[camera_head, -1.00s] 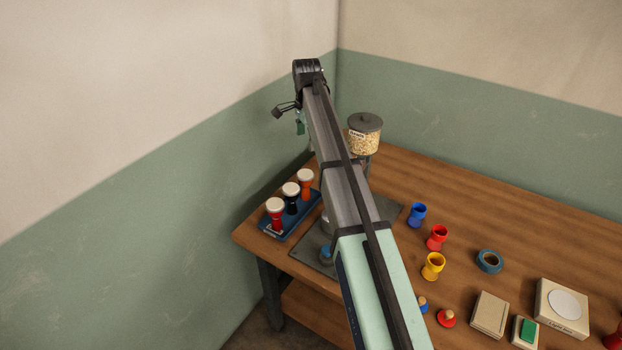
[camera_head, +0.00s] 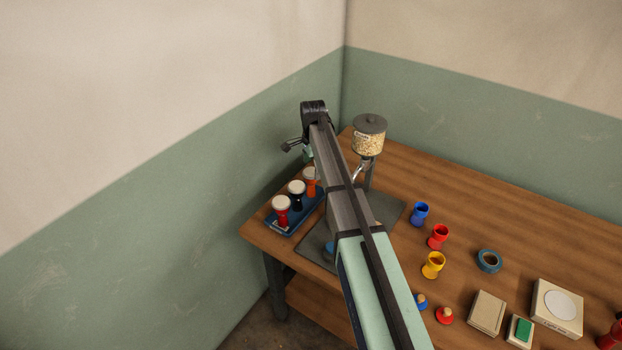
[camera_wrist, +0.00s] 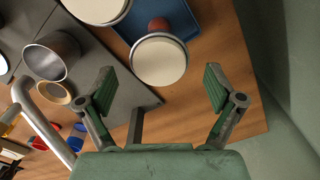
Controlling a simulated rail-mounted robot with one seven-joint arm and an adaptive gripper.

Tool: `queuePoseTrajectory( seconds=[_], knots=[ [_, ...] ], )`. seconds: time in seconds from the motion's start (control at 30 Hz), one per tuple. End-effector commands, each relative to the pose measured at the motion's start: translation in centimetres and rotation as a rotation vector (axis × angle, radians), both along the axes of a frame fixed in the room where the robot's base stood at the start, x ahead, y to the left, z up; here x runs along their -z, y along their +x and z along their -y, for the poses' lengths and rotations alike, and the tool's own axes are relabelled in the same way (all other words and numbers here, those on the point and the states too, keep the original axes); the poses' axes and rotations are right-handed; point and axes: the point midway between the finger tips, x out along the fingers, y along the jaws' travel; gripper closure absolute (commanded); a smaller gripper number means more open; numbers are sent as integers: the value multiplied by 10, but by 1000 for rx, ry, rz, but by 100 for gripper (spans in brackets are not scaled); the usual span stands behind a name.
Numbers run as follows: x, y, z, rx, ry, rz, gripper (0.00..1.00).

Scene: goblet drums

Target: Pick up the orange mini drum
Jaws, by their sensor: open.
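The orange mini drum (camera_head: 311,188) stands at the back end of a row of three on a blue tray (camera_head: 276,226), with a pale round head. My gripper (camera_head: 308,155) is just above it in the head view, mostly hidden by my arm. In the wrist view my gripper (camera_wrist: 160,87) is open and empty, its green-padded fingers wide apart. A pale drum head (camera_wrist: 160,62) lies between and slightly beyond the fingertips, apart from both. A reddish-orange bit of body shows behind it, apparently the orange drum.
A black drum (camera_head: 297,201) and a red drum (camera_head: 282,216) stand in the same row. A grain dispenser (camera_head: 369,140) rises close to the right of my arm. A metal cup (camera_wrist: 52,56) and curved pipe show left in the wrist view. The wall is close on the tray's left.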

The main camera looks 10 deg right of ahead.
Motion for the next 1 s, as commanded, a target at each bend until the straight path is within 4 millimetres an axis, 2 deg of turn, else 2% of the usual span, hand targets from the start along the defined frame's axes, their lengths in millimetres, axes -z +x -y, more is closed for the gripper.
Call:
queuePoseTrajectory(
  seconds=[0.23, 0.5, 0.57, 0.6, 0.7, 1.0],
  knots=[
    [26, -1, 0, 0, 0, -1, 8],
    [31, -1, 0, 0, 0, 0, 8],
    [31, -1, 0, 0, 0, 0, 29],
    [31, -1, 0, 0, 0, 0, 43],
    [31, -1, 0, 0, 0, 0, 74],
    [31, -1, 0, 0, 0, -1, 75]
  ],
)
